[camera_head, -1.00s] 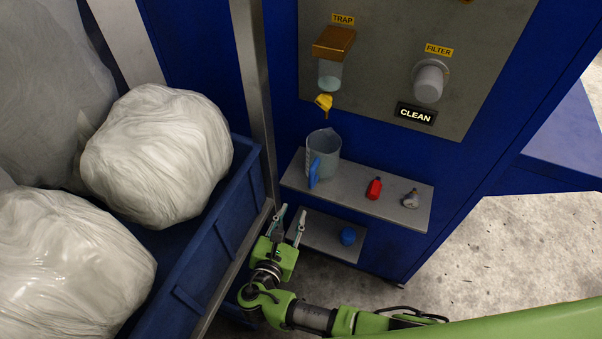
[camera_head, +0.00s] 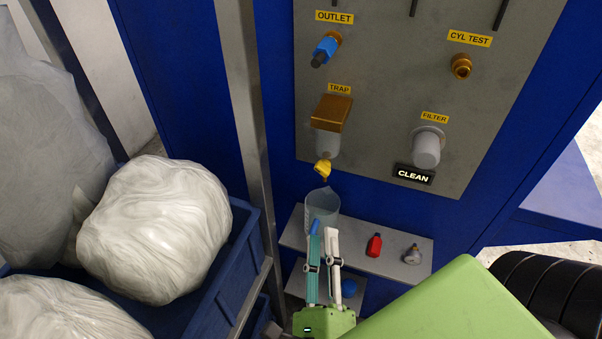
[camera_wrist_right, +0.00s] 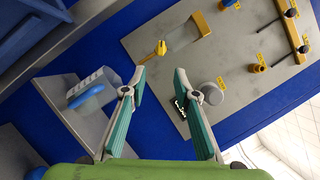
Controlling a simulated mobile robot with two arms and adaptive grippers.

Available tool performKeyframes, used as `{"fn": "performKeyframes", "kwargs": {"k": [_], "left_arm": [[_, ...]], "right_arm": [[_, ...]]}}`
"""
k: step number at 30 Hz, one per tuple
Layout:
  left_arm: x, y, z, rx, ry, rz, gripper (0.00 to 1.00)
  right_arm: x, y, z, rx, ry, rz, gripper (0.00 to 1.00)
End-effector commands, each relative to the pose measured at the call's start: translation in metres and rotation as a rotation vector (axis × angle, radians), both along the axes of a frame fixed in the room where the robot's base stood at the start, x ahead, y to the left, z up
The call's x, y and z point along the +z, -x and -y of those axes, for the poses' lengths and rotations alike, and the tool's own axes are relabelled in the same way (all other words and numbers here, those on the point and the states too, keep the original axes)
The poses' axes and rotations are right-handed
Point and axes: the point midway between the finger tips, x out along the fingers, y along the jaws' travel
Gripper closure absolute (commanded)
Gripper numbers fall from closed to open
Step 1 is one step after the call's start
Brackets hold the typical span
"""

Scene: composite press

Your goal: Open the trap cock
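The trap cock is a small yellow lever (camera_head: 322,168) under the clear bowl (camera_head: 327,144) of the brass-topped TRAP unit (camera_head: 332,113). It also shows in the right wrist view (camera_wrist_right: 160,48), beyond and between my fingertips. My right gripper (camera_head: 323,235) is open and empty, below the cock and apart from it, its fingers pointing up in the head view. The same gripper (camera_wrist_right: 160,75) fills the lower middle of the wrist view. A clear jug (camera_head: 322,203) with a blue handle stands under the cock, partly hidden by my fingers. My left gripper is not in view.
A red bottle (camera_head: 374,245) and a gauge (camera_head: 412,255) stand on the shelf (camera_head: 394,261) right of the jug. The FILTER bowl (camera_head: 427,148) sticks out right of the trap. A metal post (camera_head: 247,130) and a blue bin (camera_head: 231,262) of white bags bound the left.

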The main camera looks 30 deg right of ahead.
Motion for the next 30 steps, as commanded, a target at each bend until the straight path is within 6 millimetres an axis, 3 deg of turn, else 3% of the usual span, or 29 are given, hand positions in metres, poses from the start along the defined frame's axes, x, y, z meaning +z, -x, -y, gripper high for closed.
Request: {"fn": "performKeyframes", "kwargs": {"k": [5, 21, 30], "left_arm": [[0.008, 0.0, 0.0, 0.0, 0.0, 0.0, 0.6], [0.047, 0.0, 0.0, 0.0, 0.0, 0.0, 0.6], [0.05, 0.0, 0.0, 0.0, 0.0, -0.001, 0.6]], "right_arm": [[0.009, -0.014, 0.01, -0.004, 0.014, 0.002, 0.72], [0.031, -0.101, 0.061, -0.003, 0.008, 0.001, 0.72], [0.032, -0.114, 0.069, -0.002, 0.006, 0.0, 0.72]]}}
